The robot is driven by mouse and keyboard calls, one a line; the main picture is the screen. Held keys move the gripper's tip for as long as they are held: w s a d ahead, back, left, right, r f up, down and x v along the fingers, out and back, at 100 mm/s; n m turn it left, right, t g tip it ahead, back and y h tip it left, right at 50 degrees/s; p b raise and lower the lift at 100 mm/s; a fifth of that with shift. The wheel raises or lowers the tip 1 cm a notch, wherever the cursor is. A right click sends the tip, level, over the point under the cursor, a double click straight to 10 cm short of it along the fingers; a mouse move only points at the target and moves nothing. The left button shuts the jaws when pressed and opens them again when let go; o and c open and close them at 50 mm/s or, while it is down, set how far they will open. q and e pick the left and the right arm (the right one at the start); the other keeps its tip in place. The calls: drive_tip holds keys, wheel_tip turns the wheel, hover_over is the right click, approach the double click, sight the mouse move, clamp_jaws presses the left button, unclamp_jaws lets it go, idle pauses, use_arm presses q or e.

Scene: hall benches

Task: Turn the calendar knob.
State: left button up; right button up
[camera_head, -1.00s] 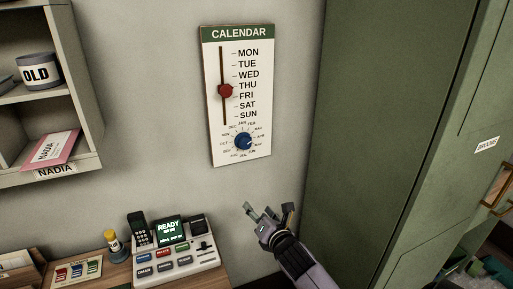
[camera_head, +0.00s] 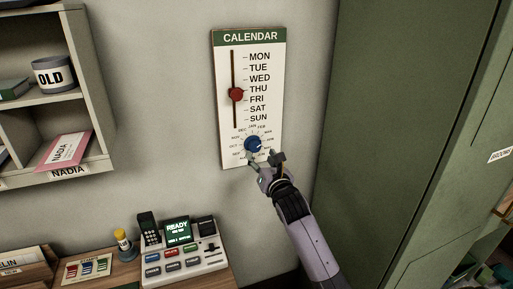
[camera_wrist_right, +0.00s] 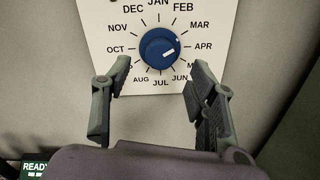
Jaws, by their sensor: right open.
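The calendar board (camera_head: 228,150) hangs on the wall, with a red slider (camera_head: 236,94) between THU and FRI. The blue calendar knob (camera_head: 253,144) is near its bottom, inside a ring of month names. In the right wrist view the knob (camera_wrist_right: 159,48) has a white mark pointing right and slightly up, near APR. My right gripper (camera_head: 264,158) is open just below the knob. In the right wrist view its fingers (camera_wrist_right: 158,75) stand apart, one to each lower side of the knob, not visibly touching it. My left gripper is not in view.
A desk console (camera_head: 190,262) with a READY screen stands below the calendar. A green cabinet (camera_head: 405,130) stands right of my arm. The wall around the board is clear.

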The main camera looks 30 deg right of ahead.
sight(256, 148)
drive_tip(key=shift+p+x, duration=0.3)
drive_tip(key=shift+x, duration=2.35)
drive_tip(key=shift+c, duration=0.2)
drive_tip(key=c, duration=1.1)
drive_tip(key=shift+c, duration=0.2)
drive_tip(key=shift+m, duration=0.4)
